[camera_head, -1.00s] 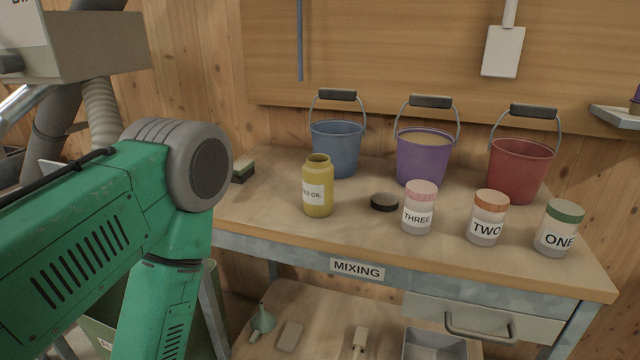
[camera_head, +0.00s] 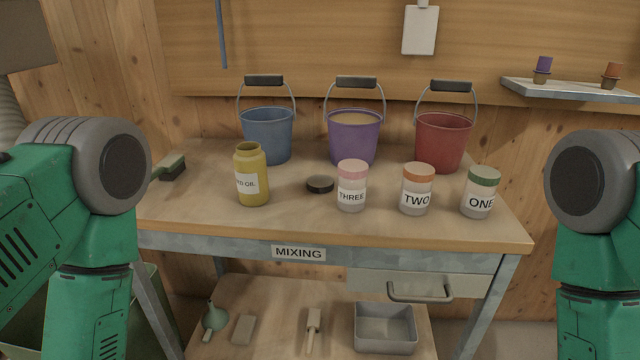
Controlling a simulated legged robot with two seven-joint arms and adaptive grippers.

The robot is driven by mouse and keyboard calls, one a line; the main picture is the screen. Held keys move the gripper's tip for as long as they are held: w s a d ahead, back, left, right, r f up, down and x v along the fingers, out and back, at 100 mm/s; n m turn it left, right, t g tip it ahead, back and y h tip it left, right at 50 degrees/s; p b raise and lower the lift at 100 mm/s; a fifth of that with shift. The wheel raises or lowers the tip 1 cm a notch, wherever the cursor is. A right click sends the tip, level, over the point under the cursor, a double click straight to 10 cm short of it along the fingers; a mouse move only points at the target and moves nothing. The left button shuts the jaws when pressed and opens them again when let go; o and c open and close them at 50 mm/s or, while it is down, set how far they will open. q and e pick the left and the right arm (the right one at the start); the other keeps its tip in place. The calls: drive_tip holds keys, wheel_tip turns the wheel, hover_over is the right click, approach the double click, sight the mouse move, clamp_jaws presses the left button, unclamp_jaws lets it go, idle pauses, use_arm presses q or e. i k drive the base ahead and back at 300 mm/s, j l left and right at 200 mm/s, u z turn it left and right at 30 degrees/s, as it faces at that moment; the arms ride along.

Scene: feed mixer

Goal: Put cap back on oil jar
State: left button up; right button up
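The oil jar (camera_head: 252,176) is yellow with a white label. It stands upright and open-topped on the left part of the bench. A round black cap (camera_head: 320,184) lies flat on the bench just right of the jar, apart from it. My left and right arms show at the two sides of the view, but both grippers are outside the picture.
The mixing bench (camera_head: 400,232) also holds jars THREE (camera_head: 351,187), TWO (camera_head: 416,190) and ONE (camera_head: 480,194), right of the cap. Blue (camera_head: 267,136), purple (camera_head: 353,138) and red (camera_head: 442,143) buckets stand behind. A brush (camera_head: 172,168) lies at the left end. Bench front is clear.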

sight(250, 163)
drive_tip(key=z, duration=1.7)
drive_tip(key=k+j, duration=0.45)
drive_tip(key=j, duration=0.3)
drive_tip(key=k+j, duration=0.25)
drive_tip(key=j, duration=0.1)
